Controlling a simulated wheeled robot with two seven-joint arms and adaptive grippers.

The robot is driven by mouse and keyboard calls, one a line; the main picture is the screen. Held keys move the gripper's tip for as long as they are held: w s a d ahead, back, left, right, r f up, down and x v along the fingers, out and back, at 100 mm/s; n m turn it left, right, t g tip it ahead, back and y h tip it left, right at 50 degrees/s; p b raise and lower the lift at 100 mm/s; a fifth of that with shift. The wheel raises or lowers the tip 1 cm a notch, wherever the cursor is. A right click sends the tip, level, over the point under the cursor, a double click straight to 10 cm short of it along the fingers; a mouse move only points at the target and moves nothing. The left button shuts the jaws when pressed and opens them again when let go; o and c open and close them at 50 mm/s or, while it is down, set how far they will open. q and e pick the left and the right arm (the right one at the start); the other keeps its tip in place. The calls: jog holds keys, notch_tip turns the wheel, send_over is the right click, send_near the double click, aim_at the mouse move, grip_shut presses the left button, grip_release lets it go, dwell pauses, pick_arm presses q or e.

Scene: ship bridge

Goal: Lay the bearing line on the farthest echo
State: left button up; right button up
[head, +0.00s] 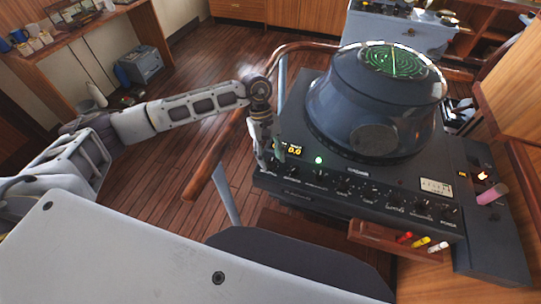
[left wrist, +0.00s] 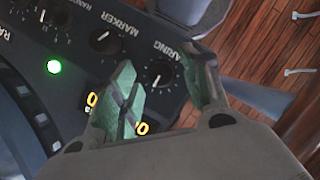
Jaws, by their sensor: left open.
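The radar console carries a round screen (head: 394,60) with green rings, marks and a pale line; I cannot tell separate echoes at this size. A lit yellow display (head: 294,151) near the panel's left end reads about 0.0; the left wrist view shows it partly hidden behind a finger. The bearing knob (left wrist: 159,74), black with a white pointer, has its label partly hidden. My left gripper (head: 267,163) is at the panel's left end. In the left wrist view its open, green-tinted fingers (left wrist: 165,88) stand either side of the bearing knob, apparently without gripping it. My right gripper is not in view.
A marker knob (left wrist: 105,41) and a green lamp (left wrist: 54,67) are near the bearing knob. A wooden handrail (head: 208,160) runs left of the console. A small tray (head: 372,236) with coloured pens is at the front.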

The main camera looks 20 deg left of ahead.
pick_arm(q)
jog(key=shift+s+d+f, duration=0.1)
jog(key=shift+f, duration=0.2)
jog(key=c, duration=1)
